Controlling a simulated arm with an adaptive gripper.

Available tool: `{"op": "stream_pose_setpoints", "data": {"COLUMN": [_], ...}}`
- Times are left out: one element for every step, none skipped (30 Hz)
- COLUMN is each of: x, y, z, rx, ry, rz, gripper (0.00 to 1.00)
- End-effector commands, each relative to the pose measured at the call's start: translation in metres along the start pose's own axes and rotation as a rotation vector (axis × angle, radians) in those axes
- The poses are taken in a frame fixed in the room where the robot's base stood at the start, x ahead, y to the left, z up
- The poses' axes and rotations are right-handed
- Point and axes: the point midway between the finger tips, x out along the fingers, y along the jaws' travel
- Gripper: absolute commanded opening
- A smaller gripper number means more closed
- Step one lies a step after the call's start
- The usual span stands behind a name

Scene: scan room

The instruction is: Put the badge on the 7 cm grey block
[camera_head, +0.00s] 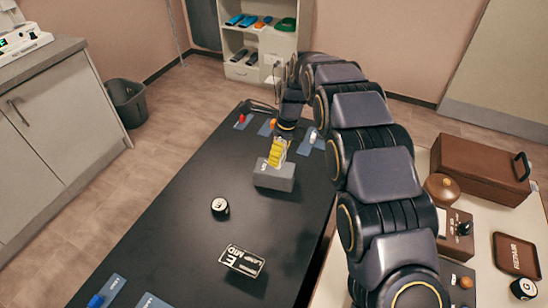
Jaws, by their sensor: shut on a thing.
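My gripper (283,136) points down at the far middle of the dark table and is shut on a yellow, dark-striped piece, which appears to be the badge (277,153). The badge is upright or slightly tilted, directly over the grey block (272,178). Its lower end meets the block's top in the picture; I cannot tell whether it touches. The block sits flat on the table with a pale label on its front. My fingers are small and partly hidden by my wrist.
A round black-and-white piece (220,207) and a black lettered plate (242,261) lie nearer on the dark table (190,262). Blue pads (311,141) with small coloured pieces line the far edge. A side table at right holds a brown box (478,168) and a tray (516,255).

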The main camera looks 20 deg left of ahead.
Motion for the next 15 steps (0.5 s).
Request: {"op": "stream_pose_setpoints", "data": {"x": [0.004,0.006,0.009,0.011,0.012,0.015,0.017,0.022,0.028,0.033,0.038,0.042,0.045,0.048,0.053], "y": [-0.007,-0.010,-0.014,-0.017,-0.020,-0.023,-0.026,-0.029,-0.033,-0.036,-0.038,-0.042,-0.044,-0.046,-0.049], "z": [0.004,0.006,0.008,0.010,0.012,0.014,0.015,0.017,0.019,0.020,0.021,0.022,0.023,0.024,0.026], "rx": [-0.001,-0.001,-0.001,-0.001,-0.001,0.000,0.001,0.001,0.000,0.000,0.000,0.000,0.000,0.000,0.000], "ry": [-0.002,-0.002,-0.001,-0.002,-0.003,-0.001,-0.001,-0.001,-0.002,-0.002,-0.001,-0.002,-0.002,-0.001,-0.001], "rz": [-0.003,-0.005,-0.003,-0.003,-0.005,-0.002,-0.001,-0.002,-0.003,-0.002,-0.002,-0.003,-0.002,-0.001,-0.001], "gripper": [0.21,0.21,0.21,0.21,0.21,0.21,0.21,0.21,0.21,0.21,0.21,0.21,0.21,0.21,0.21]}}
